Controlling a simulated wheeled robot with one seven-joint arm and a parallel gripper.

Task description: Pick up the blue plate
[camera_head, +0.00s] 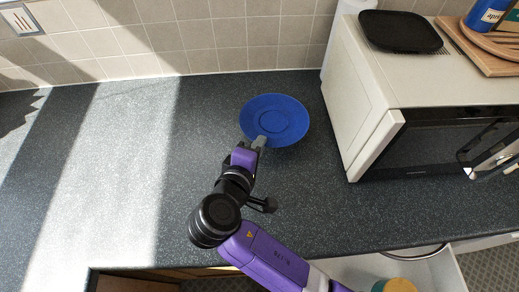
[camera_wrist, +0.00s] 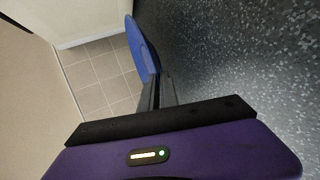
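The blue plate (camera_head: 275,118) is a round, shallow dish at the back middle of the dark speckled counter, left of the microwave. My gripper (camera_head: 260,142) reaches it from the front, with its fingertips at the plate's near rim. In the wrist view the plate (camera_wrist: 143,45) shows nearly edge-on, and its near rim sits between the close-set fingers (camera_wrist: 157,88). The gripper looks shut on that rim. A dark shadow shows along the plate's near right side; I cannot tell how far the plate is above the counter.
A white microwave (camera_head: 362,110) stands right of the plate, with a black tray (camera_head: 400,31) and a wooden board (camera_head: 490,50) on top. A tiled wall (camera_head: 200,40) is close behind. The counter (camera_head: 190,120) is clear to the left. An open drawer (camera_head: 440,273) is at the front right.

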